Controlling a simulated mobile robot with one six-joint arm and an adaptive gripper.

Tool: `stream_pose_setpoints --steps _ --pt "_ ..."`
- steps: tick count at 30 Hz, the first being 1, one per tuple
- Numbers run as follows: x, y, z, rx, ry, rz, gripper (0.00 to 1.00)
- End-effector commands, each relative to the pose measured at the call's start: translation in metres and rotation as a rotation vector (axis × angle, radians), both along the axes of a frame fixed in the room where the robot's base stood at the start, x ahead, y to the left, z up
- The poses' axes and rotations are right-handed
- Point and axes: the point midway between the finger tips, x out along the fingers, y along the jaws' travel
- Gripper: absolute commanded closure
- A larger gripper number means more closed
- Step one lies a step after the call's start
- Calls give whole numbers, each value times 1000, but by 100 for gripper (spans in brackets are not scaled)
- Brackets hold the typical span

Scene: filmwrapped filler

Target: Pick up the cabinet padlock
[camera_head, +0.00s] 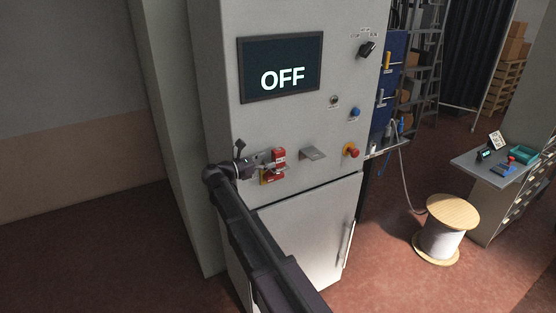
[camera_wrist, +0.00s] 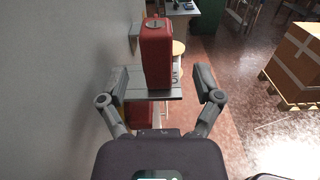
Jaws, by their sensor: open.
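A red block (camera_wrist: 155,55) with a round slotted disc on its top, which looks like the padlock, stands upright on a grey metal plate (camera_wrist: 133,92) in the wrist view. In the head view, the red padlock (camera_head: 279,154) is at the cabinet's front, left of centre. My gripper (camera_wrist: 163,88) is open, with one finger on each side of the block and a clear gap at the right finger. In the head view, my gripper (camera_head: 266,165) reaches the padlock from the left. Below the plate, more red (camera_wrist: 138,113) shows, partly hidden by my gripper.
The grey cabinet (camera_head: 225,130) has an OFF screen (camera_head: 279,68), an empty bracket (camera_head: 312,154), a red knob (camera_head: 351,151) and a door handle (camera_head: 349,243). A cable spool (camera_head: 440,240) and a side table (camera_head: 480,165) stand right. Open floor lies between.

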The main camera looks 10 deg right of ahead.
Motion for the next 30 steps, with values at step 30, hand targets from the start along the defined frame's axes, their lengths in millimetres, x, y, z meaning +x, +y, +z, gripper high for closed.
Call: stream_pose_setpoints --steps 30 --pt "16 -43 2 0 0 0 17"
